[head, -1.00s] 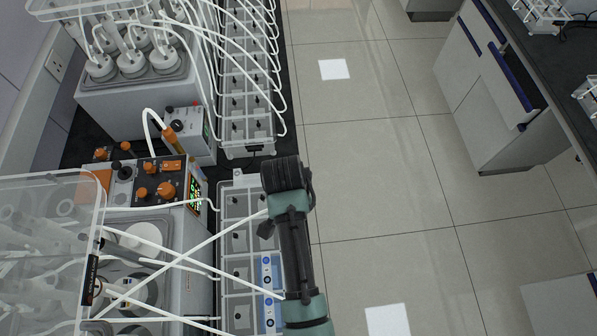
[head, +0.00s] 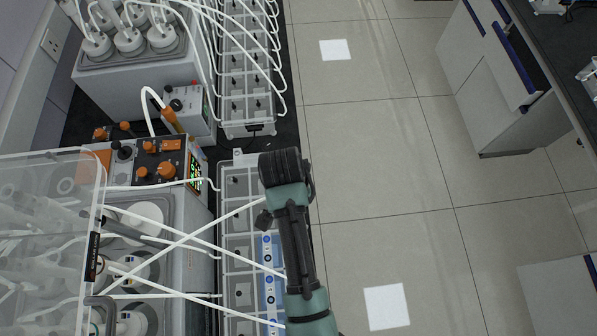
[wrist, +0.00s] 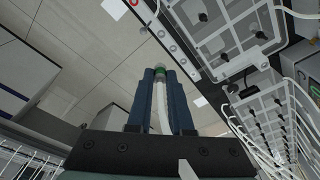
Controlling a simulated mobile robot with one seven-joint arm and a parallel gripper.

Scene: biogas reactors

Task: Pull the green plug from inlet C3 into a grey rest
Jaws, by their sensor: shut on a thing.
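A white hose (wrist: 163,112) runs from the plug back between the fingers. The plug's tip shows against the floor, seemingly clear of the port strip (wrist: 182,60) beside it. In the head view, my arm hangs over the right edge of the bench, and its links hide the fingers and plug. Blue-and-white port blocks (head: 268,254) lie just left of the arm. I cannot read which is inlet C3, nor pick out a grey rest.
White hoses (head: 187,244) cross over the clear tray (head: 237,212) left of my arm. A control box with orange knobs (head: 160,160) and a transparent cover (head: 60,165) stand farther left. The tiled floor (head: 385,200) to the right is open.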

